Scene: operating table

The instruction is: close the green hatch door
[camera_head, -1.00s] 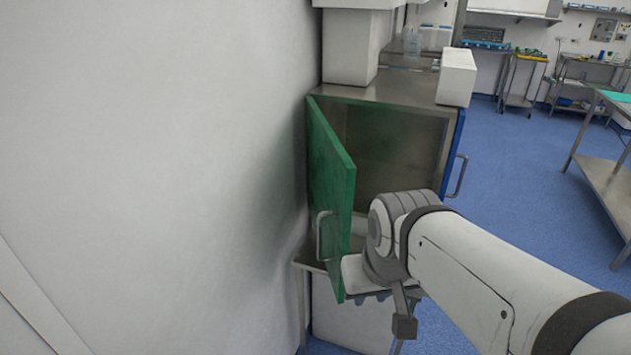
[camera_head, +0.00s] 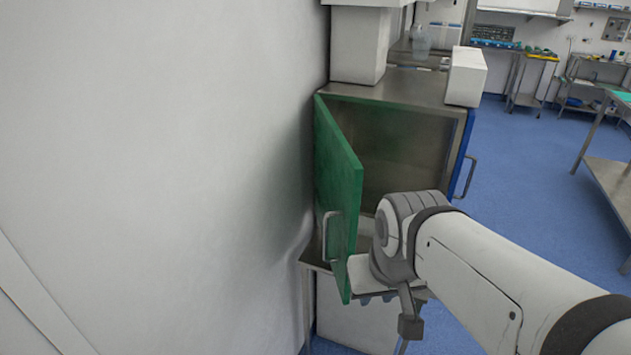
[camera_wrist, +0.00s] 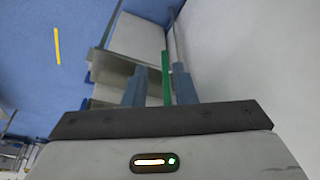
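The green hatch door (camera_head: 338,185) stands open on the left side of a metal cabinet, swung out toward me beside the white wall. Its grey bar handle (camera_head: 328,235) is on the outer face, on the wall side. My gripper is at the door's lower free edge, on the cabinet side, and its fingers are hidden behind the door in the head view. In the wrist view my gripper (camera_wrist: 159,85) has its two fingers apart. The green door edge (camera_wrist: 167,75) shows as a thin strip between them, closer to the right finger. Contact cannot be told.
The open cabinet interior (camera_head: 395,150) looks empty. A blue panel with a handle (camera_head: 468,178) is on the cabinet's right side. White boxes (camera_head: 466,77) stand on top. The white wall (camera_head: 160,170) is close on the left. Blue floor (camera_head: 530,170) is free at right.

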